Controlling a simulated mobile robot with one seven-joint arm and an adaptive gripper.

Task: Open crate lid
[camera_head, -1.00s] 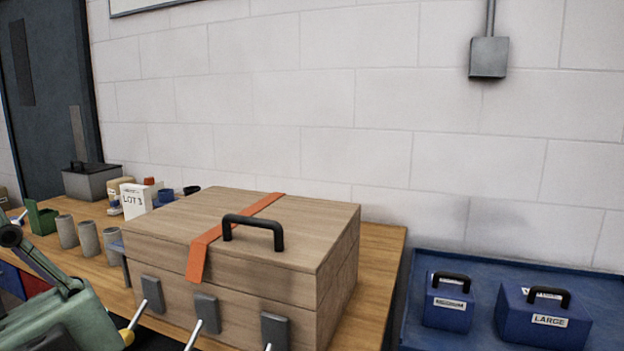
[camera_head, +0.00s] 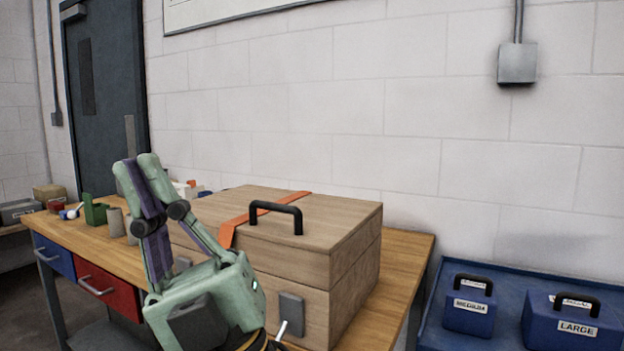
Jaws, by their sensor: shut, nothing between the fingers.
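The wooden crate (camera_head: 350,272) stands on the workbench with its lid (camera_head: 330,210) down. The lid has a black arched handle (camera_head: 276,212) at its front. An orange strap (camera_head: 238,222) runs across the lid and over its front edge. A grey latch plate (camera_head: 291,312) with a pale lever shows on the front right. Part of another plate (camera_head: 183,264) shows at the left; the middle of the front is hidden behind my gripper. My gripper (camera_head: 137,163) is shut and empty, its fingers pointing up, in front of the crate's left side and apart from the handle.
Cups, a green holder (camera_head: 95,211) and small items stand on the bench (camera_head: 80,236) to the left. The bench has a blue (camera_head: 54,256) and a red drawer (camera_head: 104,293). A blue tray (camera_head: 450,272) with MEDIUM (camera_head: 468,309) and LARGE (camera_head: 565,325) blocks is at the right.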

